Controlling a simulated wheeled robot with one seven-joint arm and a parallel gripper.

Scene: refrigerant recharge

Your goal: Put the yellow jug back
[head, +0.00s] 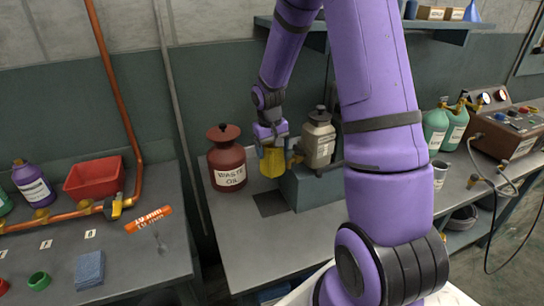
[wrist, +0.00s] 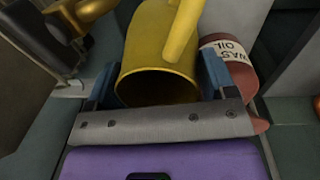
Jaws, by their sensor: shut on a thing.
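The yellow jug (head: 272,162) is at my gripper (head: 268,142), between the waste oil can and a grey block on the middle bench. In the wrist view the yellow jug (wrist: 164,55) fills the space between the two blue fingers of my gripper (wrist: 158,85), with its open mouth facing the camera and its handle on the upper right. My gripper is shut on the jug. A dark square mat (head: 270,203) lies on the bench just below the jug in the head view. I cannot tell whether the jug touches the bench.
The red-brown waste oil can (head: 227,160) stands close left of the jug. A grey bottle (head: 318,138) with a brass valve stands on the grey block (head: 318,188) to the right. The front of the middle bench (head: 245,240) is clear. A red bin (head: 94,180) sits on the left bench.

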